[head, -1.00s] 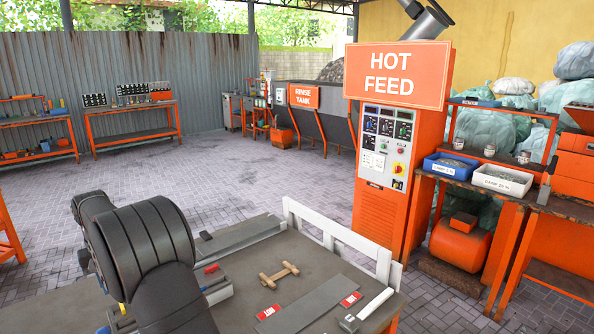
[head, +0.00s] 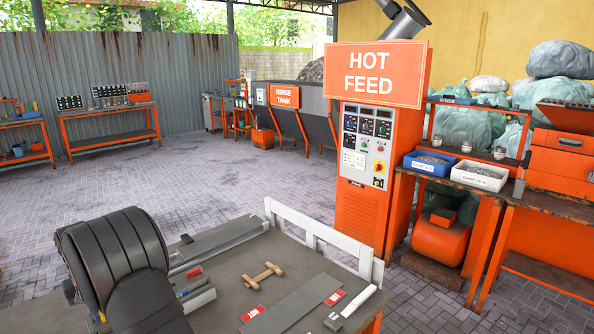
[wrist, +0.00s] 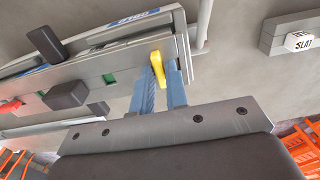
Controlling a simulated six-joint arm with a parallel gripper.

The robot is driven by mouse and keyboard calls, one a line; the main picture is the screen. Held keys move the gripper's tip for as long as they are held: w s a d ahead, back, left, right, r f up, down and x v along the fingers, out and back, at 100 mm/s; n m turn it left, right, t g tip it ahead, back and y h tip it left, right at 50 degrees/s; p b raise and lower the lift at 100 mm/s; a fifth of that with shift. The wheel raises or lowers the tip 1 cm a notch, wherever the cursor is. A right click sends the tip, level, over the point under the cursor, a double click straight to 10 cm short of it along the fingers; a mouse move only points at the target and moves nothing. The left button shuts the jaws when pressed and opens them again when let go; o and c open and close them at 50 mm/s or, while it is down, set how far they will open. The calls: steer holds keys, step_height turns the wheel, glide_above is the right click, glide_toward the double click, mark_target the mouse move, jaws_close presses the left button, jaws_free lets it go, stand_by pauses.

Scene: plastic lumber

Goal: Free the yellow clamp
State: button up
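A small yellow clamp part (wrist: 158,68) shows in the wrist view, at the edge of a grey metal profile (wrist: 120,75). My gripper (wrist: 161,80) has two blue fingers reaching to that edge. The yellow part lies between the fingertips and fills most of the gap there. Whether the fingers press on it is not clear. Below the tips a gap shows between the fingers. In the head view my dark arm covers the gripper, and only a tiny yellow bit (head: 102,317) shows at its left; I cannot tell if it is the clamp.
The workbench (head: 235,285) carries a wooden dumbbell-shaped piece (head: 262,276), a flat grey plank (head: 290,304), red tags (head: 252,313) and a white rod (head: 358,301). A white rail (head: 320,240) lines its far right edge. A dark block (wrist: 68,95) sits close left of my fingers.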

jaws_close()
steer(key=n, duration=0.4)
steer(key=shift+n, duration=0.4)
steer(key=n, duration=0.4)
steer(key=shift+n, duration=0.4)
